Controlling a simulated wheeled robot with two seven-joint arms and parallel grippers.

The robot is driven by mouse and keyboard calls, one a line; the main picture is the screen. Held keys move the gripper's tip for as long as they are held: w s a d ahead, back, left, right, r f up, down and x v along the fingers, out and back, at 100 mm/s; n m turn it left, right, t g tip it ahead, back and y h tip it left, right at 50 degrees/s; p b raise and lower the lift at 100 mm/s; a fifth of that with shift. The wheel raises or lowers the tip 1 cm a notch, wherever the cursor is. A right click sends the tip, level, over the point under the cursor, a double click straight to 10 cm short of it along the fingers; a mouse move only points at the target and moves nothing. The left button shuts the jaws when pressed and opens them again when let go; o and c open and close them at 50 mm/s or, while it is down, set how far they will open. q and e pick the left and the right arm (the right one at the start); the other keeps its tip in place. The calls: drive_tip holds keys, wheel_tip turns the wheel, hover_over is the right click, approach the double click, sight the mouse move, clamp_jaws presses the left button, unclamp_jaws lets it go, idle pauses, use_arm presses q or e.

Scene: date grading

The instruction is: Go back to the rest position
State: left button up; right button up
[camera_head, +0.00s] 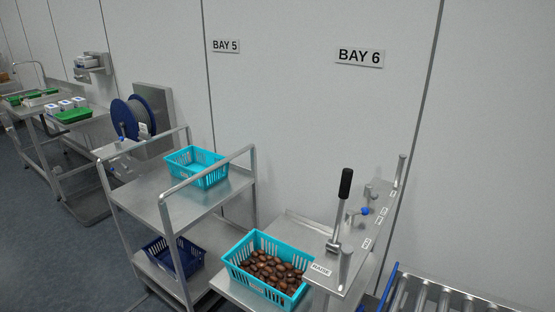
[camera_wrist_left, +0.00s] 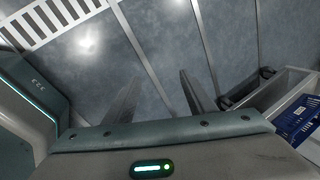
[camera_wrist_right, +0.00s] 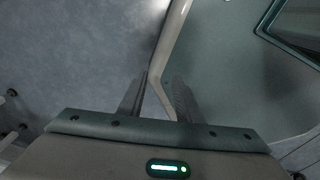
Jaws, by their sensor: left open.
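Neither gripper shows in the head view. My left gripper (camera_wrist_left: 158,78) is in the left wrist view, its two fingers apart and empty above the grey floor. My right gripper (camera_wrist_right: 161,78) is in the right wrist view, its fingers a smaller way apart with nothing held between them. Pale green-grey surfaces, which look like my own body, lie behind and beside the right fingers.
A steel cart (camera_head: 188,207) carries a turquoise basket (camera_head: 211,181) above and a dark blue basket (camera_head: 160,262) below, also at the left wrist view's right edge (camera_wrist_left: 287,132). A turquoise crate (camera_head: 235,264) of dates (camera_head: 268,270) sits by a lever (camera_head: 340,205). Rollers (camera_head: 425,296) lie right.

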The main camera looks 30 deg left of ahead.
use_arm(q)
drive_tip(key=s+d+f+n+h, duration=0.1)
drive_tip(key=d+f+h, duration=0.15)
drive_tip(key=d, duration=1.35)
drive_tip(key=s+d+f+h, duration=0.1)
drive_tip(key=d+f, duration=0.3)
drive_tip(key=d, duration=1.3)
drive_tip(key=w+d+t+h+b, duration=0.1)
drive_tip(key=w+d+b, duration=0.3)
drive_tip(key=w, duration=0.5)
drive_tip(key=w+d+f+t+h+b, duration=0.1)
drive_tip(key=w+d+t+b, duration=0.2)
drive_tip(key=w+b, duration=0.3)
drive_tip(key=w+t, duration=0.1)
drive_tip(key=w, duration=0.3)
drive_tip(key=shift+d+f, duration=0.2)
drive_tip(key=shift+d, duration=0.2)
use_arm(e)
drive_tip(key=w+a+t+y, duration=0.1)
drive_tip(key=w+a, duration=0.3)
drive_tip(key=w, duration=0.5)
drive_tip(key=w+a+f+t, duration=0.1)
drive_tip(key=w+a+t, duration=0.2)
drive_tip(key=w, duration=0.7)
drive_tip(key=shift+a+f+t+y, duration=0.3)
drive_tip(key=shift+a+t+y, duration=0.1)
drive_tip(key=shift+t, duration=0.3)
